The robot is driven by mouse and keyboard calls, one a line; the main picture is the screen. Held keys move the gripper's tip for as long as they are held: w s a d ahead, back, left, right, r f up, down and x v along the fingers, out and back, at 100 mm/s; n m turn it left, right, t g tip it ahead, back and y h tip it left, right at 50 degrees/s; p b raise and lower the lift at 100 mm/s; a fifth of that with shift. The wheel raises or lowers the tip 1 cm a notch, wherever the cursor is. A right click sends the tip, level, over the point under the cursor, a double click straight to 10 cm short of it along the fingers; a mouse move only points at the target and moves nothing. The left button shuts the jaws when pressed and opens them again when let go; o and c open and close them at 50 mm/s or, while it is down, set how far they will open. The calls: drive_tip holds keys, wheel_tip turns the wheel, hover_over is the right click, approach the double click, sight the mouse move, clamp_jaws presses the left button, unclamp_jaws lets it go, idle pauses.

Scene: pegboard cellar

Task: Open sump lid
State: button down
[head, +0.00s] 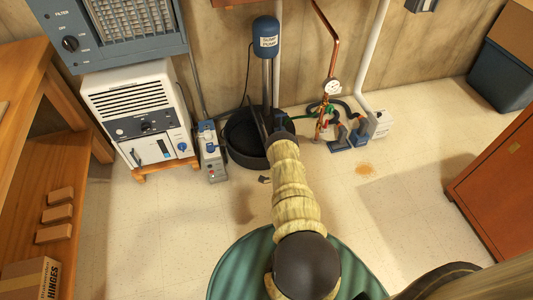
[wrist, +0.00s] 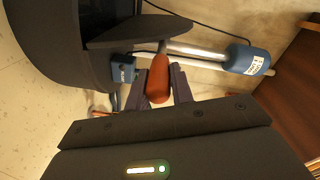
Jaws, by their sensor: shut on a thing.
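The sump pit (head: 236,154) is a round black basin on the floor, seen at centre in the head view. Its dark lid (head: 257,120) is tilted up steeply and shows nearly edge-on, with the pit's dark inside visible to its left. In the wrist view the lid (wrist: 140,31) is a dark plate with a red-brown handle (wrist: 159,80). My gripper (wrist: 163,82) is shut on that handle, one finger on each side. In the head view my arm hides most of the gripper and the handle.
The blue sump pump (head: 266,38) stands on pipes behind the pit. A white dehumidifier (head: 138,112) and a small grey-blue unit (head: 211,150) stand left of it. A copper pipe with a gauge (head: 333,87) and valves is to the right. Floor in front right is clear.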

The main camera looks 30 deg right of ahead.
drive_tip(key=shift+s+d+m, duration=0.2)
drive_tip(key=shift+d+m, duration=1)
drive_tip(key=shift+d, duration=0.15)
drive_tip(key=c, duration=1.2)
unclamp_jaws()
drive_tip(key=shift+s, duration=0.1)
